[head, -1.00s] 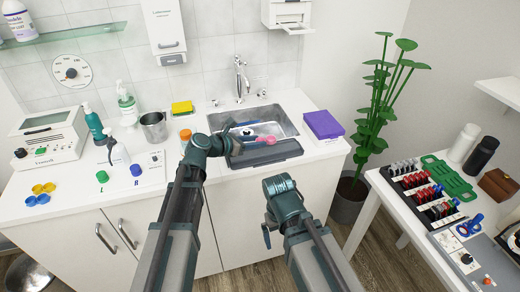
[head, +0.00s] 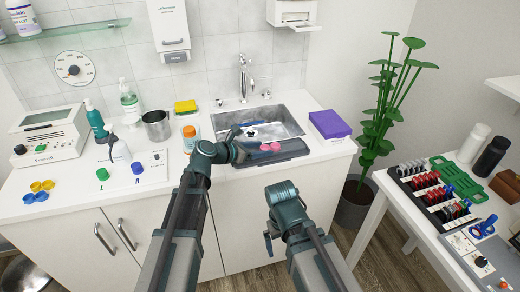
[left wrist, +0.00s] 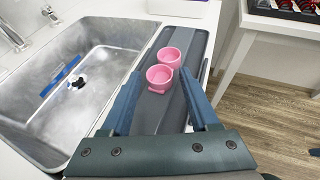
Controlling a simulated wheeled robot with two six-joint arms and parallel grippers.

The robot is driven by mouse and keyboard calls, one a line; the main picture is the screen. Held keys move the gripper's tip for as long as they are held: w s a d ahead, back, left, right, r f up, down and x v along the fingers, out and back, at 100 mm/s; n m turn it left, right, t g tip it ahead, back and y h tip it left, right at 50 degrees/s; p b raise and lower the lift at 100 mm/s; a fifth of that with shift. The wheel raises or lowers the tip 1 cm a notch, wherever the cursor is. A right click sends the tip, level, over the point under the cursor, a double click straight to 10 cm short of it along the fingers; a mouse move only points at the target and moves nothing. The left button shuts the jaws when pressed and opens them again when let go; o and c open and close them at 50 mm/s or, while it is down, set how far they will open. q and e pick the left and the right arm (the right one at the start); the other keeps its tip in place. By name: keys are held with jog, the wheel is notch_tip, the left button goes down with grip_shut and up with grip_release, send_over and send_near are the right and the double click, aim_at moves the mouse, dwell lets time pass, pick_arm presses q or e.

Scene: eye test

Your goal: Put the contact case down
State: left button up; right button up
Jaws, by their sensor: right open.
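The pink contact case (head: 270,147), with two round cups, rests on the dark grey drainboard (head: 290,155) at the sink's front edge. In the left wrist view the case (left wrist: 159,77) lies on the drainboard (left wrist: 196,47), its near cup between my left fingertips. My left gripper (left wrist: 160,84) is open, with a finger on each side of the case and small gaps showing. In the head view my left gripper (head: 240,152) is just left of the case. My right gripper (head: 268,243) hangs in front of the cabinet, away from the case; it is open.
The steel sink (head: 290,118) lies behind the drainboard. A purple box (head: 330,124) stands to its right. An orange-capped jar (head: 191,138) and a metal cup (head: 157,125) stand left of my left gripper. A side table with racks (head: 430,190) is at right.

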pick_arm(q)
jog(key=shift+r, duration=0.1)
jog(key=shift+s+a+r+p, duration=0.15)
jog(key=shift+r+p, duration=0.05)
jog(key=shift+p, duration=0.15)
jog(key=p+v, duration=0.4)
jog(key=v, duration=0.7)
jog(key=shift+s+a+r, duration=0.1)
jog(key=shift+s+a, duration=0.05)
jog(key=shift+s, duration=0.05)
jog(key=s+d+f+m+g+y, duration=0.4)
jog(key=s+d+f+m+g, duration=0.35)
jog(key=s+f+m, duration=0.6)
jog(key=s+a+m+g+y, duration=0.1)
jog(key=s+a+m+y, duration=0.2)
jog(key=s+m+y, duration=0.4)
jog(key=m, duration=0.9)
jog(key=shift+y, duration=0.4)
jog(key=shift+g, duration=0.25)
